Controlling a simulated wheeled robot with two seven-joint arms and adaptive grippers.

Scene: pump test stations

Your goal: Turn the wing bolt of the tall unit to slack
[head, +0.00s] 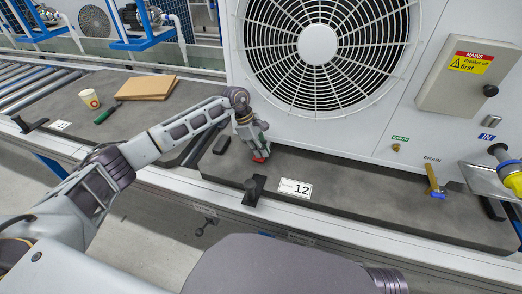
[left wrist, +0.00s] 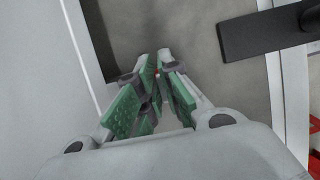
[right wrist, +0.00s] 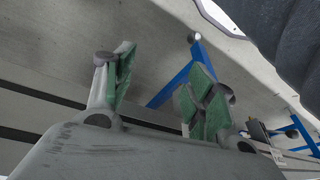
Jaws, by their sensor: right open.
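The tall unit (head: 395,130), a white cabinet with a large round fan grille, stands on a dark grey slab. My left gripper (head: 258,153) points down at the slab close to the unit's lower left front. The fingers hide most of the part. My right gripper (right wrist: 160,90) is open and empty, away from the unit.
A black bracket (head: 254,190) and a label reading 12 (head: 295,188) are at the slab's front edge. A grey switch box (head: 468,77), a brass drain valve (head: 433,180) and a yellow fitting (head: 513,182) are at right. A cup (head: 89,98) and cardboard (head: 147,87) lie left.

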